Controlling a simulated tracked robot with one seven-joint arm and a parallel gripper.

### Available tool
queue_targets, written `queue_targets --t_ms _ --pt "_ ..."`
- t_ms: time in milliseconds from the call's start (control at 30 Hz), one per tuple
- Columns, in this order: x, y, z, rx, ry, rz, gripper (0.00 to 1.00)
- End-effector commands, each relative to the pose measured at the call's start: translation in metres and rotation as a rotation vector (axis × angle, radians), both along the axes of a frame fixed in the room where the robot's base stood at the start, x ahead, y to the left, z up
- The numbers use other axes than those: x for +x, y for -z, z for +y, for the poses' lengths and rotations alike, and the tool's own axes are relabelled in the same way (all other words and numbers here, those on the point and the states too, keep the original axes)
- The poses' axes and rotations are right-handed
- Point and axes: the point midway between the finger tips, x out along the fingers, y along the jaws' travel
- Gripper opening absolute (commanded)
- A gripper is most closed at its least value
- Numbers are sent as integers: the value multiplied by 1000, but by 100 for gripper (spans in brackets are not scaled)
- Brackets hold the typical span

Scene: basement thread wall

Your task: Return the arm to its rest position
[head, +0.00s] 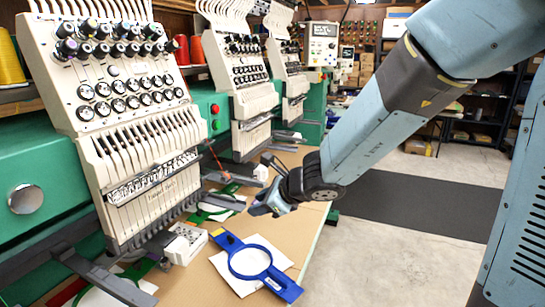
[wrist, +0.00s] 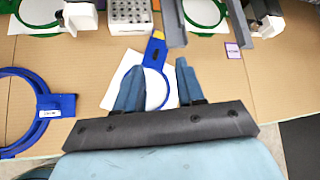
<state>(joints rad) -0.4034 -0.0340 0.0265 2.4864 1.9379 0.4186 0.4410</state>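My arm (head: 365,135) reaches in from the upper right of the head view, stretched out over the workbench. My gripper (head: 264,206) is at its end, above the bench and beyond a blue hoop (head: 268,274). In the wrist view my gripper (wrist: 157,75) has its two blue-grey fingers spread apart, with nothing held between them. The blue hoop with a yellow-tipped tab (wrist: 155,50) and the white cloth (wrist: 120,77) under it show below and between the fingers. The fingers and palm hide part of the hoop.
Embroidery machines (head: 115,100) line the left of the bench (head: 312,232). A white box (head: 185,243) stands near the blue hoop. Another blue hoop (wrist: 62,104) lies at left in the wrist view. Green hoops (wrist: 205,12) sit by the machines. Floor on the right is open, with a dark mat (head: 420,205).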

Motion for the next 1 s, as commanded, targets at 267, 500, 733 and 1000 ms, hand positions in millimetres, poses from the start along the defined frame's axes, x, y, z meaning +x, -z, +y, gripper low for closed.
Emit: queue_targets --t_ms 267,500,733,1000 --pt "-30 -57 -35 -193 -349 -315 38" --pt "-66 -83 -76 -433 -638 -532 38" --pt "-102 -95 -128 -718 -903 -665 38" --pt "-142 -105 -204 -1098 -1187 -692 38"
